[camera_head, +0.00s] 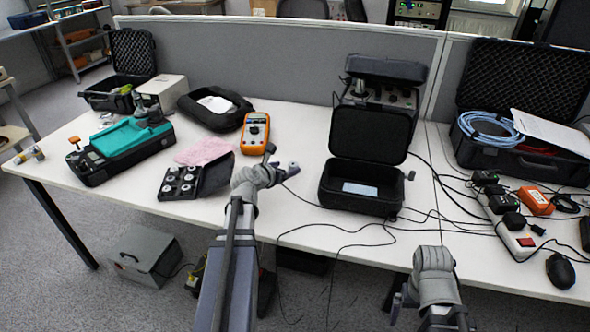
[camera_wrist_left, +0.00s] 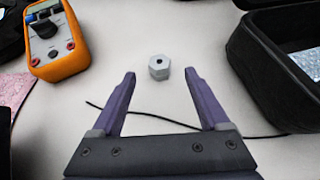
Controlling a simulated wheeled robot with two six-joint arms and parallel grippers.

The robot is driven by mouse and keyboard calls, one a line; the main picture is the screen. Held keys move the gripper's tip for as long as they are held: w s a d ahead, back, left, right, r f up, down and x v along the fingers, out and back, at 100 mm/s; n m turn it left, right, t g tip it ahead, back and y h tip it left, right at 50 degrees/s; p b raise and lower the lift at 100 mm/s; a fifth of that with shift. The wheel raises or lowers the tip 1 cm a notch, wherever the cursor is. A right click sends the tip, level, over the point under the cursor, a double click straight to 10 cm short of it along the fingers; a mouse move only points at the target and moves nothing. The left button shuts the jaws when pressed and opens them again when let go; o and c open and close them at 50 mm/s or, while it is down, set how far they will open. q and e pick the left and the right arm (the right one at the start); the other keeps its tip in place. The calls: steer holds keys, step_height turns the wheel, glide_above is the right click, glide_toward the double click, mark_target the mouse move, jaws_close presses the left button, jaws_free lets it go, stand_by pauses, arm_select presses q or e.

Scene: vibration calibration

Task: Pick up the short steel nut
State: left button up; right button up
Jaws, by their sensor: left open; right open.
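My right gripper (camera_head: 432,312) is low at the front edge of the table, partly cut off by the frame, and open.
An orange multimeter (camera_head: 255,133) lies left of the nut and an open black case (camera_head: 362,190) stands to its right. A black case of small weights (camera_head: 182,182) is further left. A thin black cable (camera_wrist_left: 150,114) crosses the table under my left fingers.

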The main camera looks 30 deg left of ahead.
mark_target(292, 165)
arm_select(q)
steer(key=b+x, duration=0.2)
steer(key=x, duration=0.3)
steer(key=shift+a, duration=0.1)
steer(key=shift+c, duration=0.3)
jaws_close()
stand_by(0.4)
